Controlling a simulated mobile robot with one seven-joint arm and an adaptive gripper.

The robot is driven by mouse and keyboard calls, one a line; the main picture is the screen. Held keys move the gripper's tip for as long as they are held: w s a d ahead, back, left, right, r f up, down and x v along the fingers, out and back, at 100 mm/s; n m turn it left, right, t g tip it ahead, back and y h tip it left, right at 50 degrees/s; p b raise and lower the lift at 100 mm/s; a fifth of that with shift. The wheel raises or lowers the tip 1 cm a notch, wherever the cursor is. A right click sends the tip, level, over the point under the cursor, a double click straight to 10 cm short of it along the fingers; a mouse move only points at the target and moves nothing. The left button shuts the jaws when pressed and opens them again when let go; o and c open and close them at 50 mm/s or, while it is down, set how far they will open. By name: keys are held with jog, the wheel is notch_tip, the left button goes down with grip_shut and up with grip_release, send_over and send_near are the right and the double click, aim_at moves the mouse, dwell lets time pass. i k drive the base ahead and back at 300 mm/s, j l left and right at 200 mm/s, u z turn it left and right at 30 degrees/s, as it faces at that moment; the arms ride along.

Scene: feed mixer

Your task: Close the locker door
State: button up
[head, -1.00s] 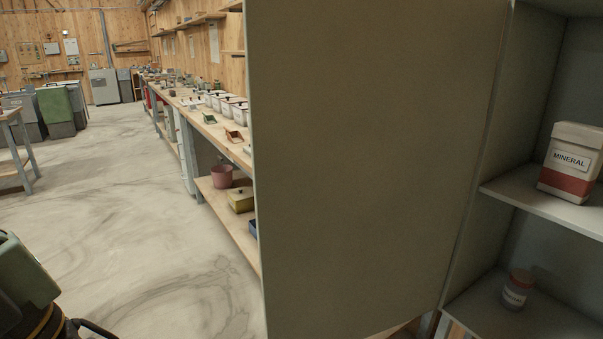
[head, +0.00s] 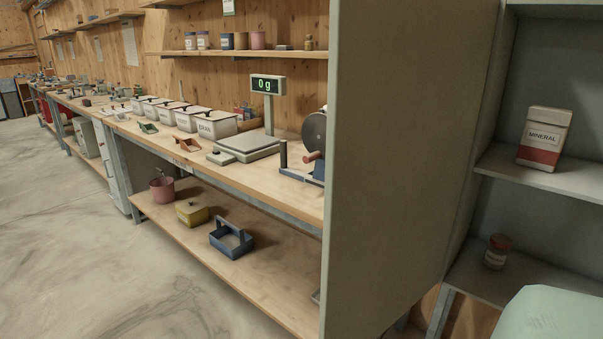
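The locker door (head: 405,160) is a tall plain grey-green panel. It stands wide open, swung out toward me from the left side of the locker, and hides part of the workbench. The open locker (head: 535,190) is at the right. Its upper shelf holds a white and red box (head: 545,139) labelled MINERAL. Its lower shelf holds a small jar (head: 497,252) with a reddish lid. My gripper is not in view. A smooth pale green surface at the bottom right corner partly covers the lower shelf.
A long workbench (head: 255,177) runs along the wooden wall left of the door. It carries a scale (head: 250,146) reading 0 g and several labelled bins. A blue caddy (head: 232,238), a yellow box and a pink bucket are on its lower shelf. The concrete floor (head: 90,250) at left is clear.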

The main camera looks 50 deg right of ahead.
aim_at(406, 78)
jog(key=i+j+u, duration=0.15)
jog(key=i+j, duration=0.15)
jog(key=i, duration=0.15)
jog(key=i+j+u, duration=0.1)
jog(key=i, duration=0.4)
jog(key=i+z, duration=0.2)
jog(key=z, duration=0.3)
jog(key=i+j+z, duration=0.1)
jog(key=z, duration=0.35)
jog(key=i+j+z, duration=0.15)
jog(key=z, duration=0.35)
jog(key=i+z, duration=0.15)
jog(key=z, duration=0.25)
jog(key=i+j+z, duration=0.1)
jog(key=z, duration=0.25)
jog(key=i+j+z, duration=0.1)
jog(key=z, duration=0.3)
jog(key=j+z, duration=0.2)
jog(key=z, duration=0.15)
jog(key=i+j+z, duration=0.15)
jog(key=z, duration=0.25)
jog(key=i+j+z, duration=0.1)
jog(key=j+z, duration=0.25)
jog(key=i+j+z, duration=0.1)
jog(key=j+z, duration=0.15)
jog(key=z, duration=0.15)
jog(key=k+j+z, duration=0.25)
jog(key=k, duration=0.55)
jog(key=l, duration=0.1)
